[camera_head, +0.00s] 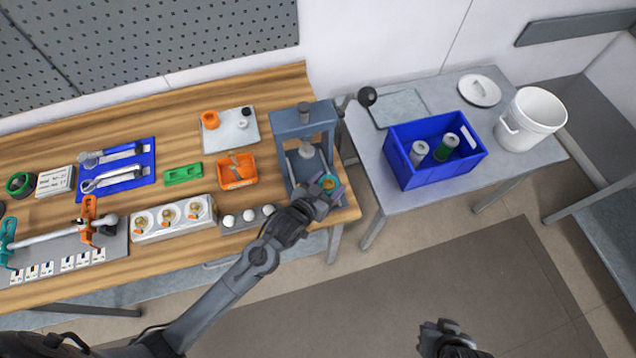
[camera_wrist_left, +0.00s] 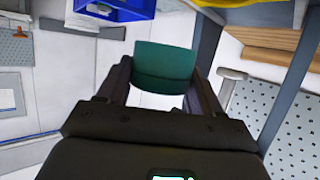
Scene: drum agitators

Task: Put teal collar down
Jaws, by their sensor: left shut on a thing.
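The teal collar (camera_wrist_left: 164,68) is between the two fingers of my left gripper (camera_wrist_left: 160,85) in the left wrist view. In the head view my left gripper (camera_head: 328,186) is shut on the collar (camera_head: 327,180), in front of the blue-grey press (camera_head: 304,117) near the right end of the wooden bench. A yellow-orange spot shows at the collar there; I cannot tell what it is. The collar's underside and any contact with the press are hidden. My right gripper (camera_head: 446,336) is low in the head view, over the floor, too dark to read its jaws.
An orange bin (camera_head: 237,183), white balls on a grey strip (camera_head: 230,226) and a white block with brass fittings (camera_head: 173,218) lie left of the press. A grey table to the right holds a blue crate (camera_head: 408,186) and a white bucket (camera_head: 541,104).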

